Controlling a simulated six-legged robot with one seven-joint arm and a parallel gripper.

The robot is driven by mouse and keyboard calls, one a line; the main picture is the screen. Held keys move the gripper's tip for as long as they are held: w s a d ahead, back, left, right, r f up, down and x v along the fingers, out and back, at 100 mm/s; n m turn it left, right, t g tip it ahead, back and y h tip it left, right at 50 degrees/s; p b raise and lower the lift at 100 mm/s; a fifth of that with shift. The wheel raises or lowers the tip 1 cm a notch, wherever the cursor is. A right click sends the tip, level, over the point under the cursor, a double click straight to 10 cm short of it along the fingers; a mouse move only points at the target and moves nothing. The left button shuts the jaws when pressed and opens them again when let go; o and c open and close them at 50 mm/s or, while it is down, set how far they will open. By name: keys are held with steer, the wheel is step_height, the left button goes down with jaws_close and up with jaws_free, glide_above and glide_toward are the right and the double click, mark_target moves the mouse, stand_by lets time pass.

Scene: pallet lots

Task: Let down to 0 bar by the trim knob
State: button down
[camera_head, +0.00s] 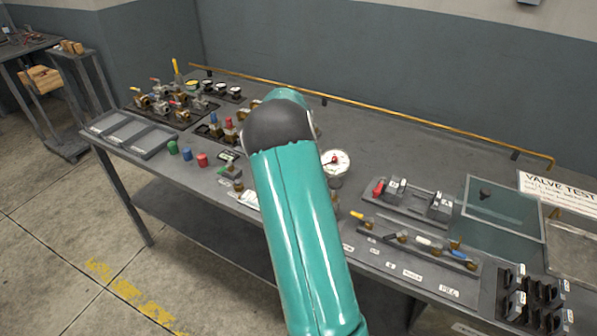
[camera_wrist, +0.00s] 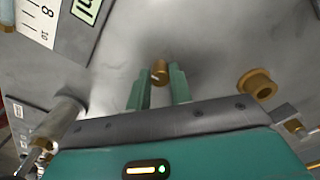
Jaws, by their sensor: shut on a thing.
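My gripper (camera_wrist: 159,81) shows in the wrist view, its two green fingers on either side of a small brass knob (camera_wrist: 159,69); it is shut on this knob. No label on the knob can be read, so I cannot confirm from its marking that it is the trim knob. In the head view my arm covers the gripper and the knob. A round white gauge (camera_head: 336,162) with a red needle stands just right of my arm in the head view; its scale is too small to read.
In the wrist view a brass fitting (camera_wrist: 257,86) is right of the knob and a grey cylinder (camera_wrist: 60,117) is at lower left. In the head view, several valves (camera_head: 165,100), a grey tray (camera_head: 148,144) and a row of levers (camera_head: 425,240) stand on the bench.

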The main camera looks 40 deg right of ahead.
steer(key=shift+m, duration=0.5)
steer(key=c, duration=1.3)
jaws_free()
steer(key=shift+o, duration=0.2)
steer(key=shift+r, duration=0.1)
step_height(320, 180, up, 14)
